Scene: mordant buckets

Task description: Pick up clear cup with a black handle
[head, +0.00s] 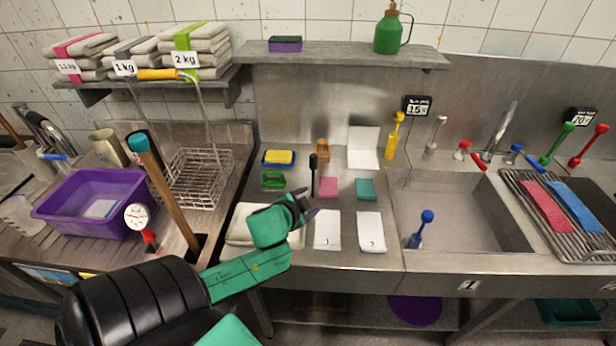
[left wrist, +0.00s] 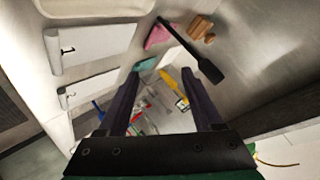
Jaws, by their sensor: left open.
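I cannot make out a clear cup for certain. A tall item with a black handle (head: 313,168) stands on the counter; in the left wrist view a long black item with a broad flat end (left wrist: 192,50) lies to the upper right. Whether a clear cup belongs to it I cannot tell. My left gripper (head: 308,204) is just below it in the head view, above the white cards. In the left wrist view the two fingers (left wrist: 162,85) are apart with nothing held between them. My right gripper is not in view.
White cards (head: 327,230), a pink sponge (head: 328,187) and a teal sponge (head: 365,189) lie close by. A folded cloth (head: 243,232) is left of the gripper. The sink (head: 465,220) is to the right. A purple basin (head: 92,204) and wire basket (head: 196,178) stand left.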

